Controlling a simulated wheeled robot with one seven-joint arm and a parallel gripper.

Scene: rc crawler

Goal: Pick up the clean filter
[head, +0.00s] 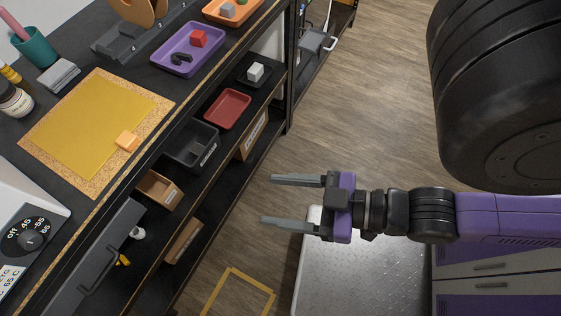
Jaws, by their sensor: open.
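My gripper (270,200) is open and empty, with its two grey fingers pointing left over the floor, to the right of the shelf unit. No label marks the clean filter, and I cannot tell for sure which object it is. A small orange block (126,141) sits on the yellow mat (85,120) on the bench top. A small white block (256,71) sits in a black tray on the shelf below. A red block (198,39) and a dark curved part (181,59) lie in the purple tray (163,57). My gripper is apart from all of these.
Below the bench top are a red tray (228,108), a black bin (190,160) and a cardboard box (158,191). A dial device (25,235) and a teal cup (35,50) stand at left. An orange tray (233,10) is at the back. Wooden floor (340,120) is clear.

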